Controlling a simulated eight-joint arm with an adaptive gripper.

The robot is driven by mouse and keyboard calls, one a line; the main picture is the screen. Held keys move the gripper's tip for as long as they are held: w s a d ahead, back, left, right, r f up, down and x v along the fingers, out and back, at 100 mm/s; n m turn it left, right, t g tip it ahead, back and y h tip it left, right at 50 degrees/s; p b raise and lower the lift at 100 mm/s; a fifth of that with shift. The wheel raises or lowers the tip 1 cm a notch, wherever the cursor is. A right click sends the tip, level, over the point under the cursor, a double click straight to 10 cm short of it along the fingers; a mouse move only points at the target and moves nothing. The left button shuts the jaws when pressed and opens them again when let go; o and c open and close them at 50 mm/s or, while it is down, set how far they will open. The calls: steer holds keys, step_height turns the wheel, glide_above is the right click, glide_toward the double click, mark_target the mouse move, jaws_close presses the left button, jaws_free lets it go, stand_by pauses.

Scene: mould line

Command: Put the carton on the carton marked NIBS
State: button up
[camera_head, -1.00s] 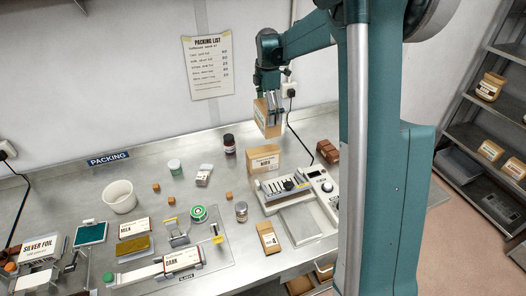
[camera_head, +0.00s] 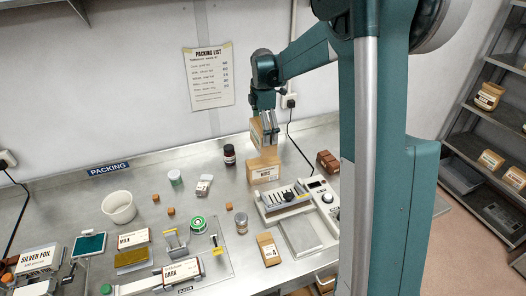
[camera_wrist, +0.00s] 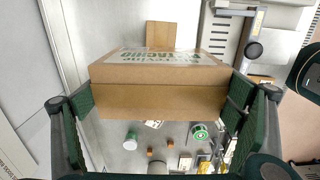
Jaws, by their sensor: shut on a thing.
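My gripper (camera_head: 268,121) is shut on a brown carton (camera_head: 263,137), which also shows between the green finger pads in the wrist view (camera_wrist: 160,98). Its label there is partly readable and ends in "TACHIO". The carton marked NIBS (camera_head: 264,174) stands on the steel bench near the wall. The held carton is over it in the head view, overlapping its top edge; I cannot tell whether they touch. In the wrist view a brown carton face (camera_wrist: 161,34) shows beyond the held one, probably the NIBS carton, mostly hidden.
A dark jar (camera_head: 229,154) is to the left. Another carton (camera_head: 268,249) lies nearer the front. A white tub (camera_head: 119,208) stands at left.

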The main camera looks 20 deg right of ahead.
steer(key=shift+f, duration=2)
steer(key=shift+f, duration=0.1)
steer(key=shift+f, duration=1.95)
steer(key=shift+f, duration=0.2)
steer(key=o, duration=1)
steer(key=shift+r, duration=0.1)
step_height(320, 180, up, 12)
steer(key=shift+r, duration=0.1)
